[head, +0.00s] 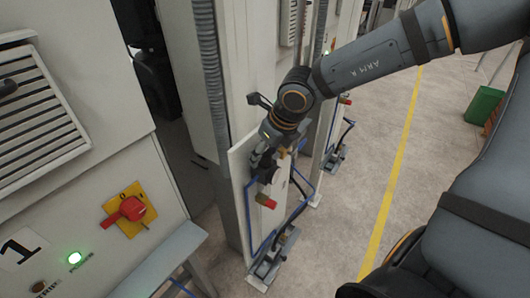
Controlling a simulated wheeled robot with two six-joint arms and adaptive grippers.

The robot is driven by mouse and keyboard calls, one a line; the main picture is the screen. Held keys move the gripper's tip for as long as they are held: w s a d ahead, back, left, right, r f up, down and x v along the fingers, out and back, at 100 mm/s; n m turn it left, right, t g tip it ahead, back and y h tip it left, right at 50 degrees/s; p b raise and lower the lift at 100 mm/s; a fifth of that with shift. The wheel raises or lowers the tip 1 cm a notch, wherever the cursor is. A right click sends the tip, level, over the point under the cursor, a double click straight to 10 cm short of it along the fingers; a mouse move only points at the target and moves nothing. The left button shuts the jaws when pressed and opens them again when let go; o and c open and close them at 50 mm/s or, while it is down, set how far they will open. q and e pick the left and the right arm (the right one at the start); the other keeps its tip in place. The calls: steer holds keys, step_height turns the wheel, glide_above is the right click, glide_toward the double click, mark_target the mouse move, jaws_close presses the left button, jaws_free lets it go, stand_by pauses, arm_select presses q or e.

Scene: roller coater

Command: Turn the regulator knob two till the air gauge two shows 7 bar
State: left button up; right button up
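My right arm comes in from the upper right, and its gripper (262,158) is at a dark regulator assembly (268,176) on a pale panel (240,188) at the machine's side. The gripper covers the regulator knob, so I cannot make out the knob or whether the fingers are closed on it. Below it are a red-ended valve part (266,201) and blue air hoses (304,197). I cannot make out a gauge face or its reading. My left gripper is not in view.
A cabinet at left carries a red rotary switch (126,211) on a yellow plate and a lit green lamp (74,258). A second panel with a red part (345,100) stands farther back. The floor at right is open, with a yellow line (390,190) and a green bin (485,105).

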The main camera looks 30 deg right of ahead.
steer(key=v, duration=0.7)
steer(key=shift+r, duration=0.25)
